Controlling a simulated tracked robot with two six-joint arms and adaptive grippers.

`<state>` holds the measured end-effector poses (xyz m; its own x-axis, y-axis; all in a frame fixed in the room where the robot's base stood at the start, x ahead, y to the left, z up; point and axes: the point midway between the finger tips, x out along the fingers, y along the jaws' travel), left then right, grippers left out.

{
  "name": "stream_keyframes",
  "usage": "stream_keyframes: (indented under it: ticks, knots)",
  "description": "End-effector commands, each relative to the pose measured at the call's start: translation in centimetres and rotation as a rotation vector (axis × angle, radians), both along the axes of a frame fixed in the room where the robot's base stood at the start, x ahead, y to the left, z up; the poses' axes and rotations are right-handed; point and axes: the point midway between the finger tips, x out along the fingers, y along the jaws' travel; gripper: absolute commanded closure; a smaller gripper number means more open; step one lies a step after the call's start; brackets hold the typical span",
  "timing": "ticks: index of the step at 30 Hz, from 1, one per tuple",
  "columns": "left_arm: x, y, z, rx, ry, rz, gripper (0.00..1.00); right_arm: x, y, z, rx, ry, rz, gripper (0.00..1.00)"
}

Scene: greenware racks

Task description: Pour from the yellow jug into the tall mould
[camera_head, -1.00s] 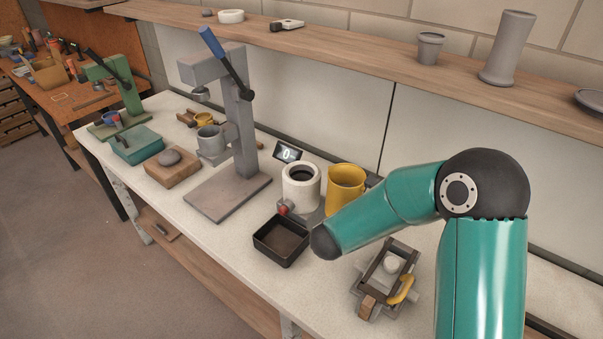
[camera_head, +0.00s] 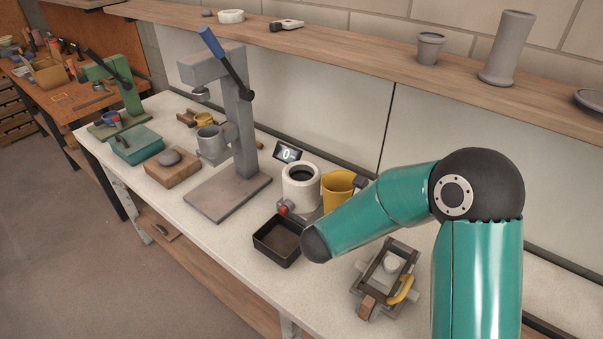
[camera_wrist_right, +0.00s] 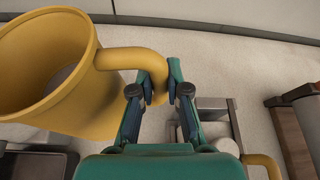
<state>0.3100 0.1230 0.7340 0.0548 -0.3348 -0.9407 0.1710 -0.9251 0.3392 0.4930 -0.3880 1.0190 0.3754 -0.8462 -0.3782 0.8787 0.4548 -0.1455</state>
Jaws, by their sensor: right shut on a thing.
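The yellow jug (camera_head: 338,192) stands beside the white round mould in the head view, close to its right side; the arm hides its lower part. My right gripper (camera_wrist_right: 160,86) is shut on the jug's handle, with the fingers on either side of it. The jug (camera_wrist_right: 97,75) fills the left of the wrist view, its mouth showing a greyish inside. I cannot tell whether its base touches anything. The white mould (camera_head: 300,197) has a dark round opening on top and looks upright. My left gripper is not in view.
A black tray (camera_head: 268,254) lies in front of the mould, near a red knob (camera_head: 284,209). A small display (camera_head: 287,152) stands behind. A grey press (camera_head: 240,130) rises to the left. A clamp frame with a yellow handle (camera_head: 403,290) sits in front of my right arm.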

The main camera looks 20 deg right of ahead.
Motion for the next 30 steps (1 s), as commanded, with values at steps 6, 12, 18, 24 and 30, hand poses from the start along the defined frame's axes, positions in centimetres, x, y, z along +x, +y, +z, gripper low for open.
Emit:
stream_keyframes:
  ticks: [6, 12, 18, 24, 30]
  knots:
    - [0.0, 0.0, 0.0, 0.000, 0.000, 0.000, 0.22, 0.9, 0.4, 2.4, -0.051, 0.089, 0.000, 1.00]
    - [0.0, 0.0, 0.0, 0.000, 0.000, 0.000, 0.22, 1.6, 0.8, 4.6, -0.096, 0.179, 0.000, 1.00]
    - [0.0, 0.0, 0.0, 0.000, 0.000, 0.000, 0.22, 2.5, 1.3, 6.8, -0.142, 0.268, -0.001, 1.00]
    - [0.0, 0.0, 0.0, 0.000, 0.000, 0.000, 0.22, 3.5, 1.8, 9.1, -0.189, 0.358, -0.001, 1.00]
    - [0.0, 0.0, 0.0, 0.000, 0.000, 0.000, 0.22, 4.5, 2.4, 11.3, -0.233, 0.449, -0.001, 1.00]
